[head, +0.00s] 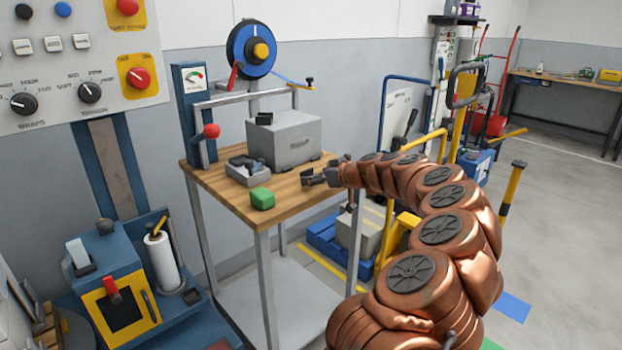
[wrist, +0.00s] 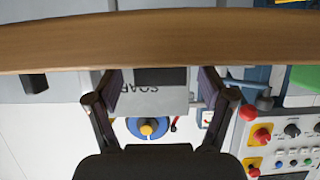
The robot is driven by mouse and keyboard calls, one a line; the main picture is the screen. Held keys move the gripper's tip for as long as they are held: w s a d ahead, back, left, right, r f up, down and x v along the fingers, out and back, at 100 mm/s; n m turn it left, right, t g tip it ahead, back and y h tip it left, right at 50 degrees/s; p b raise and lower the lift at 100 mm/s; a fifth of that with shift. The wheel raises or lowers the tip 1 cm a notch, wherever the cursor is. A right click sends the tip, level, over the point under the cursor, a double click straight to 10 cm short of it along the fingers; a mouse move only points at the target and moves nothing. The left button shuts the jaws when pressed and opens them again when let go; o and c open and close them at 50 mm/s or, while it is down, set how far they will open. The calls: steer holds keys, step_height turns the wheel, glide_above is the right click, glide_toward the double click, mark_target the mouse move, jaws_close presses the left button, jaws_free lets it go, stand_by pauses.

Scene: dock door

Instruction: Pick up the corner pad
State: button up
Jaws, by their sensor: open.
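My gripper (head: 322,178) is open and empty, low over the right side of the wooden bench. A grey box (head: 290,140) stands beyond it; its lettered face also shows between my fingers (wrist: 162,100) in the wrist view, which is upside down. A small black angled piece (head: 264,118) sits on the box's top left edge and looks like a corner pad. A grey tray (head: 240,178) left of the box holds several dark and grey pieces. A dark patch (wrist: 160,76) shows against the box between my fingers; I cannot tell whether it is a pad.
A green block (head: 262,198) lies near the bench's front edge. The bench top (head: 295,190) is bare between the block and my gripper. A blue strap reel (head: 252,48) and a red-knobbed lever (head: 211,131) stand behind and left. A carton (head: 360,229) stands below, right.

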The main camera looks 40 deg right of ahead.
steer(key=shift+w+f, duration=0.1)
steer(key=shift+w, duration=0.25)
steer(key=c, duration=1)
steer(key=shift+c, duration=0.2)
